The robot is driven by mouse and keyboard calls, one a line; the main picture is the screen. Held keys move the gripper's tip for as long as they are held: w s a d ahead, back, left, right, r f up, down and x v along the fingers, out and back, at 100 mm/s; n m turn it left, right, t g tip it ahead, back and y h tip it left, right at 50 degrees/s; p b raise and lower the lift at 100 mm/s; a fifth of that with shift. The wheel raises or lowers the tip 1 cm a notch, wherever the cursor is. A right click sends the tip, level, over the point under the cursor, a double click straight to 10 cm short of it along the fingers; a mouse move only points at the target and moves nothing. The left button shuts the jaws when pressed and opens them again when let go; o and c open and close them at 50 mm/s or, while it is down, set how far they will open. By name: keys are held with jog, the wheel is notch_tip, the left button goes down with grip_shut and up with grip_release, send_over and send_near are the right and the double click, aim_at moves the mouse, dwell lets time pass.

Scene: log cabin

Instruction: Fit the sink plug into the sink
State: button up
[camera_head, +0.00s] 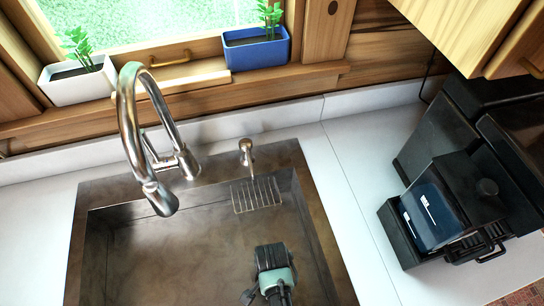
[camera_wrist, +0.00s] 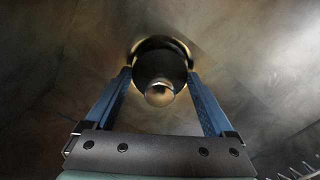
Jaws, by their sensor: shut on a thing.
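The metal sink (camera_head: 88,205) is set into the white counter in the head view. My gripper (camera_head: 272,258) reaches down into the basin, right of its middle. In the wrist view the two blue fingers of my gripper (camera_wrist: 160,78) are shut on the sink plug (camera_wrist: 160,92), a dark round piece with a shiny knob facing the camera. A bronze-coloured ring shows around the far side of the plug, against the basin floor. I cannot tell whether the plug is in the drain or just above it. The plug is hidden in the head view.
A curved chrome faucet (camera_head: 130,115) stands behind the basin. A wire rack (camera_head: 257,195) hangs on the back wall of the sink. A black coffee machine (camera_head: 450,200) stands at the right. A white planter (camera_head: 78,82) and a blue planter (camera_head: 256,48) sit on the windowsill.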

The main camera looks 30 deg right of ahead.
jog(key=shift+f+b, duration=0.55)
jog(key=shift+f, duration=0.2)
jog(key=o, duration=1.1)
jog(key=shift+r, duration=0.15)
